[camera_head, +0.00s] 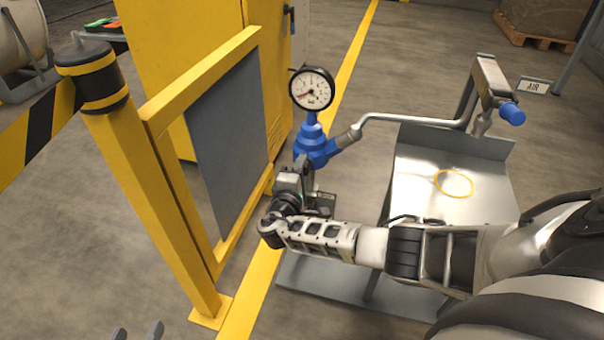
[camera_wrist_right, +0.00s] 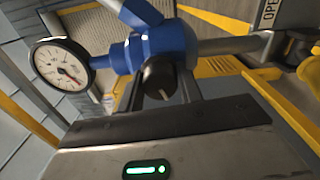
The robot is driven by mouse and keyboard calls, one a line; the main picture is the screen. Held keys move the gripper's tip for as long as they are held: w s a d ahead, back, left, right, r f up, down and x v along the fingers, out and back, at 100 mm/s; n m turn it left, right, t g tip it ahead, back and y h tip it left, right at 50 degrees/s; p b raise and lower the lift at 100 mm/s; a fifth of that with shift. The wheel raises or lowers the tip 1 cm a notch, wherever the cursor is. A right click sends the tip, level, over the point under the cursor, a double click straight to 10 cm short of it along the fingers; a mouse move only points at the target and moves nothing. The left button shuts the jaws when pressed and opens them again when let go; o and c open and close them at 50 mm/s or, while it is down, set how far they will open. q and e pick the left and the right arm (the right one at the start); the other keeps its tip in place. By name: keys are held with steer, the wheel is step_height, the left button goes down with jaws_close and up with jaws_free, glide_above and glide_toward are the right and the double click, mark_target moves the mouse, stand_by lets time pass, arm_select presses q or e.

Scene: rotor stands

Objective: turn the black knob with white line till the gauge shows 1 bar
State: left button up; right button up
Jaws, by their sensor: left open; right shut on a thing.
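The round white gauge (camera_head: 312,89) stands on top of the blue regulator (camera_head: 312,147) in the head view. Its needle points to the lower left of the dial; the numbers are too small to read. In the right wrist view the gauge (camera_wrist_right: 60,66) is on the left, with a reddish needle. The black knob (camera_wrist_right: 158,78) with its white line sits on the blue body, between the fingers of my right gripper (camera_wrist_right: 165,90), which is shut on it. In the head view my right gripper (camera_head: 303,180) hides the knob. My left gripper (camera_head: 138,332) is open at the bottom edge, away from the regulator.
A yellow guard frame with a grey panel (camera_head: 230,140) stands close left of the regulator. A grey pipe (camera_head: 410,118) runs right to a blue-handled valve (camera_head: 511,113). Open floor lies at lower left.

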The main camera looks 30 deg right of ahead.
steer(key=shift+f+m+b, duration=0.2)
steer(key=shift+m+b, duration=0.3)
steer(key=shift+m, duration=0.3)
steer(key=shift+a+m+b, duration=0.1)
steer(key=shift+m+b, duration=0.3)
steer(key=shift+m, duration=0.1)
arm_select(q)
steer(key=shift+w+d+r+n+t+h+b, duration=0.1)
steer(key=shift+d+r+n+t+h+b, duration=0.05)
steer(key=shift+d+r+n+t+h, duration=0.15)
steer(key=shift+w+d+r+n+t+h+b, duration=0.1)
steer(key=shift+r+t+h+b, duration=0.1)
steer(key=shift+r+h, duration=0.15)
arm_select(e)
steer(key=shift+r+m, duration=0.15)
steer(key=shift+m, duration=0.35)
arm_select(q)
steer(key=shift+y, duration=0.25)
arm_select(e)
steer(key=o, duration=1)
arm_select(q)
steer(key=shift+s, duration=0.1)
